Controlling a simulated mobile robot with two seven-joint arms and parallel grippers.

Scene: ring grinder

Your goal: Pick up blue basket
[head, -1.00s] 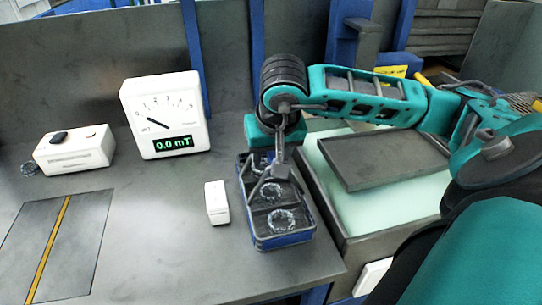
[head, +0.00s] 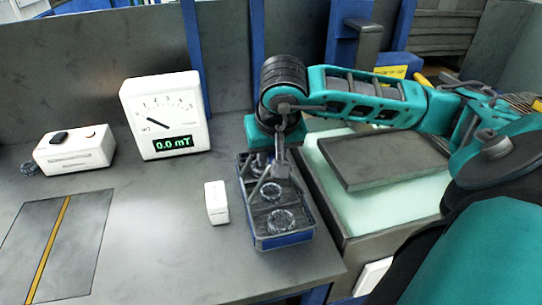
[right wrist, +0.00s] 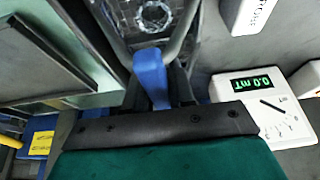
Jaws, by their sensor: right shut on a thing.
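The blue basket (head: 282,241) stands on the grey table, with a dark inside and several clear, toothed rings in it. My right gripper (head: 272,172) reaches down over the basket's far part. In the right wrist view, the right gripper (right wrist: 155,85) is shut on a blue part of the basket (right wrist: 150,72), and a ring shows beyond it. The arm partly hides the basket's far end. I cannot tell any gap between basket and table. My left gripper is not in view.
A small white block (head: 216,202) stands close left of the basket. A white meter (head: 166,115) reading 0.0 mT and a white box (head: 75,150) stand further left. An open container with pale green contents (head: 385,197) is close on the right. The front left table is clear.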

